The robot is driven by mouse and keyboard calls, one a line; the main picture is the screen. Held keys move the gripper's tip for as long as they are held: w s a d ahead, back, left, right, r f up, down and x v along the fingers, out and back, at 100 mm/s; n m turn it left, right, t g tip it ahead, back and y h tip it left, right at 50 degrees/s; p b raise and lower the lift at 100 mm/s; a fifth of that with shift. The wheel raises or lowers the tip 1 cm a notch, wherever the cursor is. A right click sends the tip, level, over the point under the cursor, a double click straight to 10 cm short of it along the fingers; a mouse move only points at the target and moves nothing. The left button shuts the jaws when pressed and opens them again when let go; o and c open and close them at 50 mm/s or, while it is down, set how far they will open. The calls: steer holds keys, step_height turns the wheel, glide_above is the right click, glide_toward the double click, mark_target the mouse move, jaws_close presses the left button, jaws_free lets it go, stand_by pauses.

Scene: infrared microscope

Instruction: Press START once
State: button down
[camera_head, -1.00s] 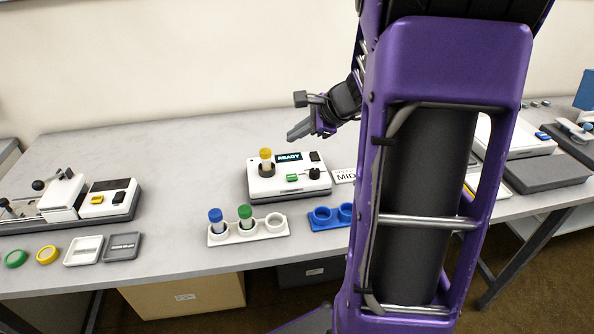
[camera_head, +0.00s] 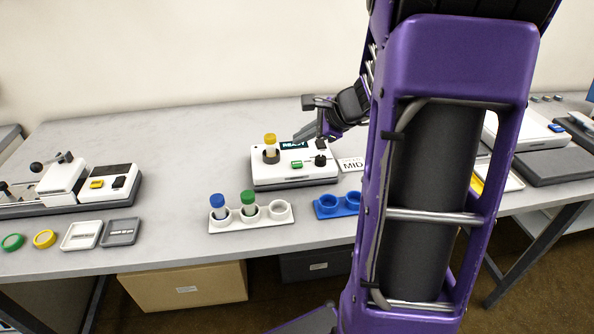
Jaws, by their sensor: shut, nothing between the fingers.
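The white instrument (camera_head: 290,179) stands on the bench with a partly covered screen (camera_head: 291,145) that appears to read READY. A green button (camera_head: 297,164) sits on its front right, with a black knob (camera_head: 320,160) beside it; no START label is readable. A yellow-capped vial (camera_head: 270,146) stands upright in its round socket. My gripper (camera_head: 300,137) is shut and empty. Its tips appear just above the back of the instrument, overlapping the screen in the picture; I cannot tell whether they touch.
In front, a white rack (camera_head: 233,226) holds a blue-capped vial (camera_head: 217,206) and a green-capped vial (camera_head: 249,203). A blue rack (camera_head: 328,213) and a MID card (camera_head: 352,164) lie to the right. Another device (camera_head: 110,199) is at left. My arm blocks the right middle.

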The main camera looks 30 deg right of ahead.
mark_target(302, 164)
step_height(302, 164, down, 4)
steer(key=shift+b, duration=1.1)
steer(key=shift+f, duration=0.15)
stand_by(1.0)
steer(key=shift+f, duration=0.3)
steer(key=shift+f, duration=0.45)
stand_by(0.7)
steer(key=shift+r, duration=0.1)
steer(key=shift+r+p, duration=0.7)
steer(key=shift+r, duration=0.1)
steer(key=shift+r+p, duration=1.9)
steer(key=shift+r, duration=0.55)
